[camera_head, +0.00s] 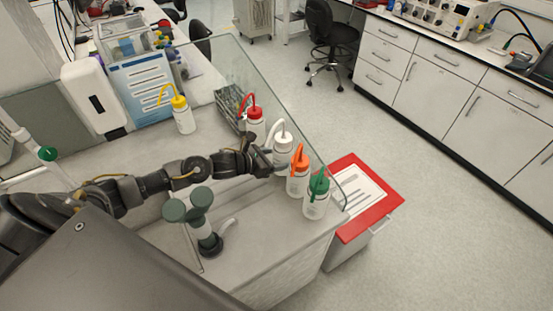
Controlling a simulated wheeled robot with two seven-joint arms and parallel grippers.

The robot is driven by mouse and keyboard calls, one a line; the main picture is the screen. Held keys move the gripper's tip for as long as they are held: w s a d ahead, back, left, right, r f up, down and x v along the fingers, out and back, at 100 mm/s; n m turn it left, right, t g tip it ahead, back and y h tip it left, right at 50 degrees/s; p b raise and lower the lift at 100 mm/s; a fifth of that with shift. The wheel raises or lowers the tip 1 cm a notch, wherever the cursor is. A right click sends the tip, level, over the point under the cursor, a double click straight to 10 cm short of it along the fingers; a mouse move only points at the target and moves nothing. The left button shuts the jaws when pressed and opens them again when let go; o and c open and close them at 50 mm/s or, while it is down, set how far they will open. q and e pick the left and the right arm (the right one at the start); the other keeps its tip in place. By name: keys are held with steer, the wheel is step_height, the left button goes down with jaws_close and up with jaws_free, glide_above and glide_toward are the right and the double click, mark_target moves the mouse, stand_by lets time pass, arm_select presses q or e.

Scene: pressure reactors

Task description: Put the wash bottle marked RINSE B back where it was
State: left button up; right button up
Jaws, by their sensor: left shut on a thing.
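My left gripper (268,158) reaches across the bench from the left. It is shut on a wash bottle, apparently the white-capped bottle (283,144), which stands right at its fingers. An orange-capped bottle (297,184) and a green-capped bottle (316,206) stand close by, nearer the front right. A red-capped bottle (254,120) is behind, and a yellow-capped bottle (184,121) stands apart at the back left. The bottle markings are too small to read, so I cannot tell which is RINSE B. My right gripper is not in view.
A clear panel (285,95) runs along the bench's right edge, close to the bottles. A dark rack (230,104) sits beside the red-capped bottle. A green-knobbed fixture (204,226) stands in front of my arm. A red-topped bin (384,209) stands beyond the bench.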

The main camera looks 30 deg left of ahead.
arm_select(q)
steer(key=shift+w+f, duration=0.1)
steer(key=shift+f, duration=0.45)
steer(key=shift+f, duration=0.15)
steer(key=o, duration=0.4)
steer(key=shift+o, duration=0.2)
